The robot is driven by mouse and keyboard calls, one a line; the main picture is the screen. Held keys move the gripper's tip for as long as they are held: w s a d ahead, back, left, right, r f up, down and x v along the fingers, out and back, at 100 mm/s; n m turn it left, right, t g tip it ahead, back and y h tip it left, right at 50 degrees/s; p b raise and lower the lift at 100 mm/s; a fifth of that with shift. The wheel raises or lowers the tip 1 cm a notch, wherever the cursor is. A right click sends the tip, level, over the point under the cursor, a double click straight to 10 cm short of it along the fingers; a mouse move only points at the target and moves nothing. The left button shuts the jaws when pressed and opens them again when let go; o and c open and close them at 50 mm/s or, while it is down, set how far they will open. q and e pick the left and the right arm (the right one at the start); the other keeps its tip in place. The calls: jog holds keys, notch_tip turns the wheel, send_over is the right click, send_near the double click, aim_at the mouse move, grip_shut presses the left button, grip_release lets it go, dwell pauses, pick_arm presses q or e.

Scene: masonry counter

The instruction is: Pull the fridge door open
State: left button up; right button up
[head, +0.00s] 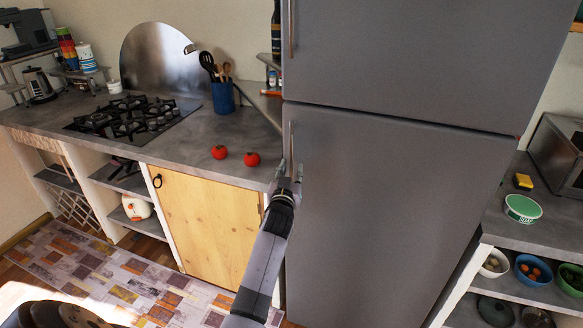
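The tall grey fridge has an upper door (420,60) and a lower door (390,220), both flush in the frame and looking closed. Each has a slim vertical handle at its left edge: the upper handle (291,30) and the lower handle (291,140). My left gripper (290,168) is at the lower end of the lower handle. Its two fingers are spread, one on each side of the handle line; I cannot tell whether they touch it. My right gripper is not in view.
The counter (185,150) left of the fridge holds a gas hob (130,115), a blue utensil pot (223,98) and two tomatoes (236,155). A wooden cabinet door (210,225) is below. Right of the fridge, shelves hold bowls (522,208) and a microwave (560,150). A patterned rug (120,275) covers the floor.

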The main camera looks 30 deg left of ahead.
pick_arm(q)
jog(key=shift+w+a, duration=0.25)
jog(key=shift+w, duration=0.2)
jog(key=shift+c, duration=0.5)
grip_shut()
